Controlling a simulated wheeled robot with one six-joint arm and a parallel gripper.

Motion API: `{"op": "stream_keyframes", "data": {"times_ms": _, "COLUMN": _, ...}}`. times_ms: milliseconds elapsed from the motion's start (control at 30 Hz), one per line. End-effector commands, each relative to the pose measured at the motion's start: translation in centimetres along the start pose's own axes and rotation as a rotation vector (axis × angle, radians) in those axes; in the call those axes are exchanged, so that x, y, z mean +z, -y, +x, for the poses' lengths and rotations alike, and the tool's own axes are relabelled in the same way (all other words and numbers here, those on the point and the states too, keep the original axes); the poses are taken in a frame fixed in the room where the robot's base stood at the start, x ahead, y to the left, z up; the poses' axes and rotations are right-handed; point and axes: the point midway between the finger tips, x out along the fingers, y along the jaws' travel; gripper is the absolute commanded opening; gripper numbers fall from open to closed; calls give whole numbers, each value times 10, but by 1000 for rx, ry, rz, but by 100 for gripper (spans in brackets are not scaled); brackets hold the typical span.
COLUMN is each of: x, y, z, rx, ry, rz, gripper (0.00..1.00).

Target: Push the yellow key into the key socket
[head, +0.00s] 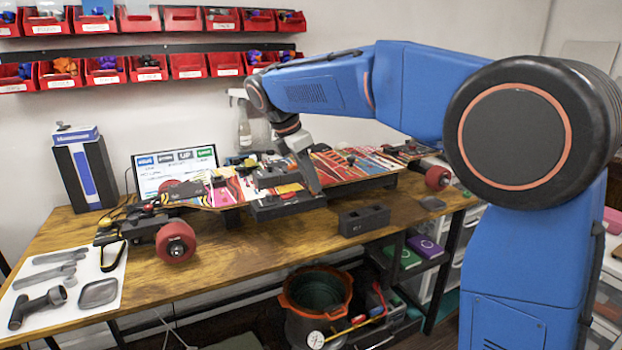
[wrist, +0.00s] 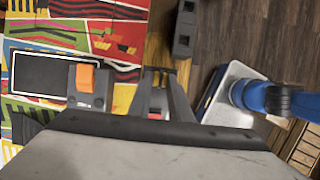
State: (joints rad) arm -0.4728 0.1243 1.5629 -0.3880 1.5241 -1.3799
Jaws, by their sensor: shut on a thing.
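My gripper (head: 314,186) is low over the front edge of the colourful board (head: 340,170). It also shows in the wrist view (wrist: 160,85), with its fingers close together. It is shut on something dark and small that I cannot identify. In the wrist view a grey module with an orange piece (wrist: 85,78) lies left of the fingers. I cannot make out the key socket for certain.
A dark block with two holes (head: 364,220) stands on the bench (head: 240,262), right of the gripper; it shows in the wrist view too (wrist: 185,28). A red wheel (head: 176,241) is at the board's left. Tools lie on a white mat (head: 105,292). The front middle bench is clear.

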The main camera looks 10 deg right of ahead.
Motion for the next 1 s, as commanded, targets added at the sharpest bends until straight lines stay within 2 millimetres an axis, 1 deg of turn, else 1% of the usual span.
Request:
{"op": "stream_keyframes", "data": {"times_ms": 467, "x": -1, "y": 0, "z": 3, "rx": 0, "ry": 0, "rz": 0, "gripper": 0}}
{"op": "stream_keyframes", "data": {"times_ms": 500, "x": -1, "y": 0, "z": 3, "rx": 0, "ry": 0, "rz": 0, "gripper": 23}}
{"op": "stream_keyframes", "data": {"times_ms": 567, "x": -1, "y": 0, "z": 3, "rx": 0, "ry": 0, "rz": 0, "gripper": 37}}
{"op": "stream_keyframes", "data": {"times_ms": 600, "x": -1, "y": 0, "z": 3, "rx": 0, "ry": 0, "rz": 0, "gripper": 40}}
{"op": "stream_keyframes", "data": {"times_ms": 767, "x": -1, "y": 0, "z": 3, "rx": 0, "ry": 0, "rz": 0, "gripper": 40}}
{"op": "stream_keyframes", "data": {"times_ms": 800, "x": -1, "y": 0, "z": 3, "rx": 0, "ry": 0, "rz": 0, "gripper": 42}}
{"op": "stream_keyframes", "data": {"times_ms": 833, "x": -1, "y": 0, "z": 3, "rx": 0, "ry": 0, "rz": 0, "gripper": 49}}
{"op": "stream_keyframes", "data": {"times_ms": 867, "x": -1, "y": 0, "z": 3, "rx": 0, "ry": 0, "rz": 0, "gripper": 51}}
{"op": "stream_keyframes", "data": {"times_ms": 1000, "x": -1, "y": 0, "z": 3, "rx": 0, "ry": 0, "rz": 0, "gripper": 51}}
